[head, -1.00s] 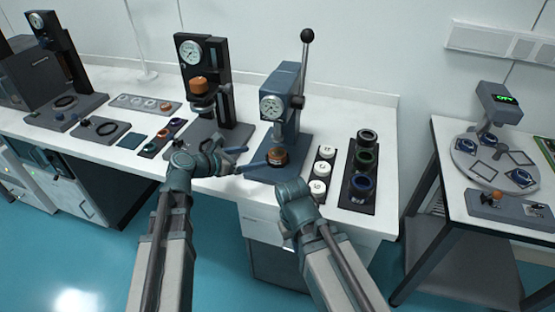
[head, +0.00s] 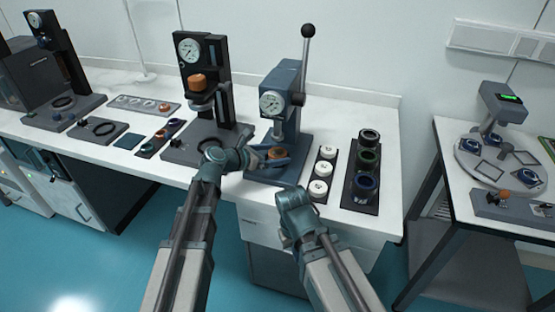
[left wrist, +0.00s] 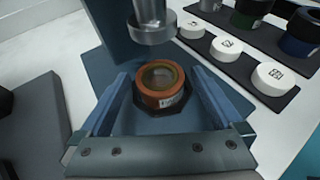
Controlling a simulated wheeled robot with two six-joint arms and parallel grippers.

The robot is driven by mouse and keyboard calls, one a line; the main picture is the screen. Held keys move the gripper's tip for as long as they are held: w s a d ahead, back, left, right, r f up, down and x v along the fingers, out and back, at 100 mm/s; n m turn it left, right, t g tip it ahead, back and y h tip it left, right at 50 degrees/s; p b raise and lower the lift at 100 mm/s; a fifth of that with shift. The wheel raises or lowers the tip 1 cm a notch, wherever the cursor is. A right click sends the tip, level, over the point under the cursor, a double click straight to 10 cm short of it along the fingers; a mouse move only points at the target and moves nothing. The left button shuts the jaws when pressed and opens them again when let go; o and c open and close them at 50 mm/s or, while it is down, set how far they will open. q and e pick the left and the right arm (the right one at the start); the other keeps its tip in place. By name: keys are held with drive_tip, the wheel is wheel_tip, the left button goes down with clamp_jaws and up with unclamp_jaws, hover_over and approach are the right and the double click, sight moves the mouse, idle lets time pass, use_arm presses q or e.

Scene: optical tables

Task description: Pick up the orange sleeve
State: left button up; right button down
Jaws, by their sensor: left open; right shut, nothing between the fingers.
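The orange sleeve (left wrist: 160,86) is a short ring with a dark bore and a small label on its front. It sits in a dark seat on the base of the blue lever press, below the press's ram (left wrist: 152,25). In the head view the sleeve (head: 277,153) is partly covered by my left gripper (head: 272,160). My left gripper (left wrist: 162,100) is open, one finger on each side of the sleeve, with visible gaps. My right gripper (head: 288,240) is low in front of the bench, shut and empty, mostly hidden by its own arm.
The blue press (head: 280,95) rises behind the sleeve. A rack of white caps (head: 321,170) and a rack of dark rings (head: 364,178) stand to its right. A black press (head: 205,75) holding an orange part stands left. Bare bench top lies behind the racks.

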use_arm(q)
drive_tip(key=shift+w+d, duration=0.1)
drive_tip(key=shift+c, duration=0.3)
drive_tip(key=c, duration=1.4)
drive_tip(key=shift+c, duration=0.2)
